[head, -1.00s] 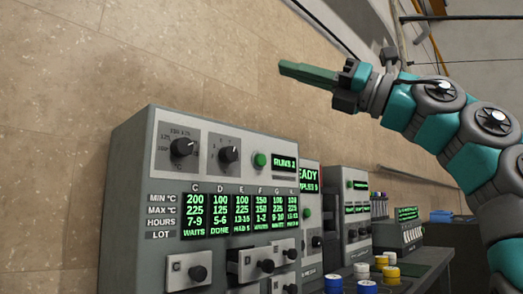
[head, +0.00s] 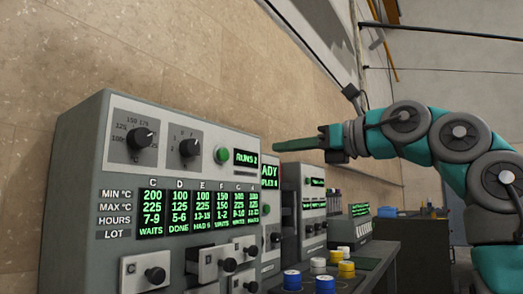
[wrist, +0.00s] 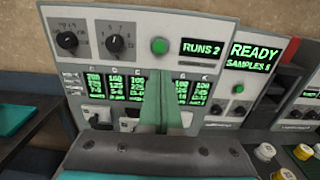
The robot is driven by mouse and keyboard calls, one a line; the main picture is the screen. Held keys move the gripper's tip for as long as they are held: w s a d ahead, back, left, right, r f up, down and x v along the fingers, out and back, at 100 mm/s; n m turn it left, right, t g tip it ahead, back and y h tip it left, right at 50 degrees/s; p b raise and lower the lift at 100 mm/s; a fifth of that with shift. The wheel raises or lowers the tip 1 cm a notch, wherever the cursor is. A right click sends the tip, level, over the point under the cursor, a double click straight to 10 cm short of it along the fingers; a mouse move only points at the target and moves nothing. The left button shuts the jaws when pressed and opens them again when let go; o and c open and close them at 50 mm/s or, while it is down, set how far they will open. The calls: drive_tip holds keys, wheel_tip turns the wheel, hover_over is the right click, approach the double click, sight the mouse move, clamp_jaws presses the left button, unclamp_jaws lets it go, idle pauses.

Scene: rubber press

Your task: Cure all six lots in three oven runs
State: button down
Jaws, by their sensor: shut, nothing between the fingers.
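The grey oven panel (head: 85,165) fills the left of the head view and also shows in the wrist view (wrist: 85,20). It has a temperature dial (head: 143,136), a second dial (head: 190,147), a green button (head: 222,155) and a display (head: 245,158) reading RUNS 2. The lot table (head: 196,211) lists several columns; C reads WAITS, D reads DONE, E seems to read HAD with a number. Drawers with black knobs, such as the leftmost one (head: 144,271), sit below. My gripper (head: 277,146) is shut and empty, before the panel; its green fingers (wrist: 157,100) cover part of the lot table.
A second unit (wrist: 243,60) reading READY, with a samples count, stands right of the panel. Blue, white and yellow capped pots (head: 325,282) stand on the bench at the right. More machines (head: 305,200) stand farther along. The space above the panel is clear.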

sight(225, 155)
drive_tip(key=p+x, duration=0.3)
drive_tip(key=x, duration=1)
drive_tip(key=shift+a, duration=0.2)
